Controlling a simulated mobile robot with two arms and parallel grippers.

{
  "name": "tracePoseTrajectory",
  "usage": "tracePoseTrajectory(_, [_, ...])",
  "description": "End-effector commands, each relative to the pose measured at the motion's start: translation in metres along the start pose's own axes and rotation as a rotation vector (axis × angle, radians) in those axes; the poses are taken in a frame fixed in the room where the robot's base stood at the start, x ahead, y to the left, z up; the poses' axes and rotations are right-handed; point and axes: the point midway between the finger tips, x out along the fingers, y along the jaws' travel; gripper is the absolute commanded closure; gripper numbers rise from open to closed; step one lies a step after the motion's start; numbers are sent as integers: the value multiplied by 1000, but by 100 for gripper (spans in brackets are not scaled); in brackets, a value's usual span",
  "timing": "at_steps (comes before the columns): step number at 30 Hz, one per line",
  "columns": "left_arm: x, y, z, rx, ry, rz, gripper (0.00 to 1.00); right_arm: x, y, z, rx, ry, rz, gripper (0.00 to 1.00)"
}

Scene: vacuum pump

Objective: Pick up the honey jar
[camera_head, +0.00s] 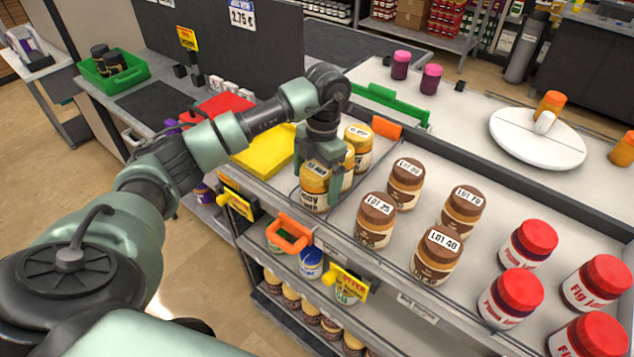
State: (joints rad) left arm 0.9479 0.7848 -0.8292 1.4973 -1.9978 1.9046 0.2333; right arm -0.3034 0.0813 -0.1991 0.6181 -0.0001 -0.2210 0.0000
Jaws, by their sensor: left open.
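A honey jar (315,190) with a yellow lid stands upright at the left front of the shelf top. A second yellow-lidded jar (358,141) stands behind it, and another is partly hidden between them by my gripper. My left gripper (324,172) points down from above, with its fingers among these jars. It is open. I cannot tell whether a finger touches a jar. My right gripper is not in view.
Several brown-lidded jars (405,183) stand just right of the honey jars, and red-lidded jam jars (528,243) stand farther right. A yellow tray (264,150) lies to the left. A white round board (537,147) lies at the back right.

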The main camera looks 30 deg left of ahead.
Motion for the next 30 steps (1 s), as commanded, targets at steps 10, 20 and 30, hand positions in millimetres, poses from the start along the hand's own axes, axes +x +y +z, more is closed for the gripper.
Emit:
tracePoseTrajectory(10, [2, 0, 0, 0, -1, 0, 33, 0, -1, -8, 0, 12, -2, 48])
tracePoseTrajectory(20, [1, 0, 1, 0, -3, 0, 96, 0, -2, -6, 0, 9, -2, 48])
tracePoseTrajectory(30, [-9, 0, 0, 1, -6, 0, 96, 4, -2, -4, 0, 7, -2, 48])
